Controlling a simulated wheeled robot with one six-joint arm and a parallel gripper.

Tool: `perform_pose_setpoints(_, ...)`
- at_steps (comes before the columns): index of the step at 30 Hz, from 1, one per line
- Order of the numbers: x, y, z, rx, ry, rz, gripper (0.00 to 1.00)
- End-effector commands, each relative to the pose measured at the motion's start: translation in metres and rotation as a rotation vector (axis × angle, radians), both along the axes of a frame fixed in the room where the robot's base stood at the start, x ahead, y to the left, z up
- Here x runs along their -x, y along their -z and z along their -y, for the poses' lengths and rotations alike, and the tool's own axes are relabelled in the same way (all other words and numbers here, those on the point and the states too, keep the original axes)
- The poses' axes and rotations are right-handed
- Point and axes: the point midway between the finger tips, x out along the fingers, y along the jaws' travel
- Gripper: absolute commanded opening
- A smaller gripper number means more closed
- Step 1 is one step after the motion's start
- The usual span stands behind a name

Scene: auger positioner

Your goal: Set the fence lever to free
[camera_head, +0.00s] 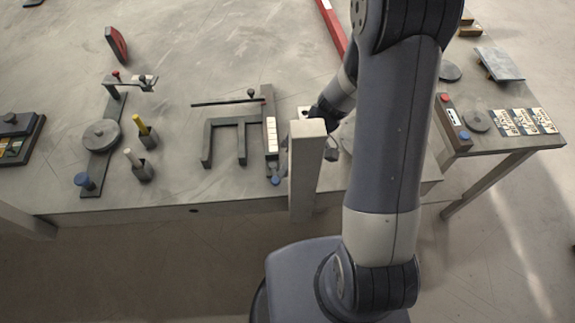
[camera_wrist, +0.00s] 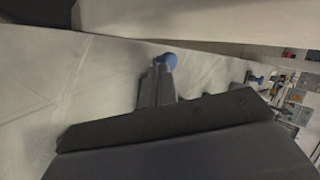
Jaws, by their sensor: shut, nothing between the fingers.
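The E-shaped dark fence fixture (camera_head: 208,140) stands on the table in the head view, left of my arm. A thin dark bar with a black knob (camera_head: 251,92) lies along its back. A strip with pale segments (camera_head: 271,135) runs down its right side. A blue knob (camera_head: 275,180) sits at the strip's front end; a blue ball (camera_wrist: 168,61) shows in the wrist view just past my fingertips. My gripper (camera_wrist: 157,75) is shut and empty; I cannot tell whether it touches the ball. In the head view it is mostly hidden by a post and my arm. Lever markings are too small to read.
A pale upright post (camera_head: 304,175) stands at the table's front edge, close to my gripper. To the left are a dark plate with a round disc (camera_head: 100,135), a yellow-topped peg (camera_head: 146,132) and a white-topped peg (camera_head: 137,165). A side table (camera_head: 500,140) stands at right.

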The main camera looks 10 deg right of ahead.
Motion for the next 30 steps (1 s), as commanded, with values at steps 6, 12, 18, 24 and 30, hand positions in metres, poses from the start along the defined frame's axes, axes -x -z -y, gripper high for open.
perform_pose_setpoints(6,0.001,0.002,-0.001,0.001,0.013,0.001,0.0)
perform_pose_setpoints(12,0.005,0.004,-0.009,0.001,0.086,0.002,0.0)
perform_pose_setpoints(18,0.007,0.002,-0.011,0.0,0.101,-0.003,0.0)
perform_pose_setpoints(24,0.008,0.003,-0.012,0.0,0.1,-0.006,0.0)
perform_pose_setpoints(30,0.002,-0.001,-0.009,-0.001,0.1,-0.003,0.0)
